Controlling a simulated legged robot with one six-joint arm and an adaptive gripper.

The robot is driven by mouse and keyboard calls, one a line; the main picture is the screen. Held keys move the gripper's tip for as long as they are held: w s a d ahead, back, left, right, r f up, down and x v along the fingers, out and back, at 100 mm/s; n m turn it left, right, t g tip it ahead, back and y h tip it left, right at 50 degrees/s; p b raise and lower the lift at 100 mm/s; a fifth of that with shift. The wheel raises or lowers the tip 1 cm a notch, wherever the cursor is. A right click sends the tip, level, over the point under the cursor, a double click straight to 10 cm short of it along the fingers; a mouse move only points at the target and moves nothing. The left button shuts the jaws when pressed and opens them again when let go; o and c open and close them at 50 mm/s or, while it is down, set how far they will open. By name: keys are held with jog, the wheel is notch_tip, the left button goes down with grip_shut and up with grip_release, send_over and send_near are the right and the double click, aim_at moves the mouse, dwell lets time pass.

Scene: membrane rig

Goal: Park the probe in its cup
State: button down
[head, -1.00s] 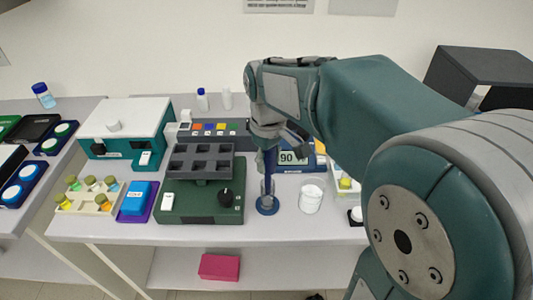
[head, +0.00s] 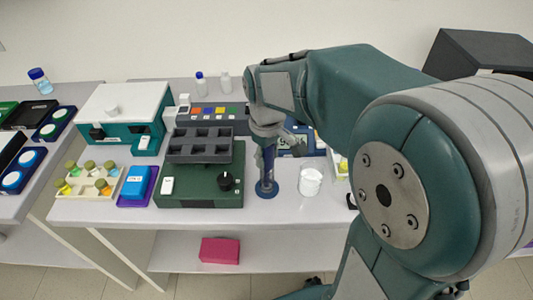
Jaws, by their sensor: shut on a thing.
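My gripper (head: 268,138) is shut on a dark blue, upright probe (head: 269,158) near the front edge of the bench. The probe stands over a small cup with a round blue base (head: 266,190). The probe's lower end appears to be inside the cup, but it is too small to tell how deep it sits or whether it touches the bottom. My arm comes in from the right and hides part of the bench behind.
A green stirrer-like device (head: 205,188) with a dark rack stands close left of the cup. A white beaker (head: 310,182) stands close right. A blue-framed display (head: 293,144) is behind, partly hidden. A teal box (head: 125,115) is at back left.

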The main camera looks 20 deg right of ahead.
jog(key=shift+f, duration=0.2)
dwell(0.3)
jog(key=shift+c, duration=0.9)
grip_release()
notch_tip(320, 180, up, 12)
jog(key=shift+w+a+f, duration=0.1)
jog(key=shift+w+a, duration=0.05)
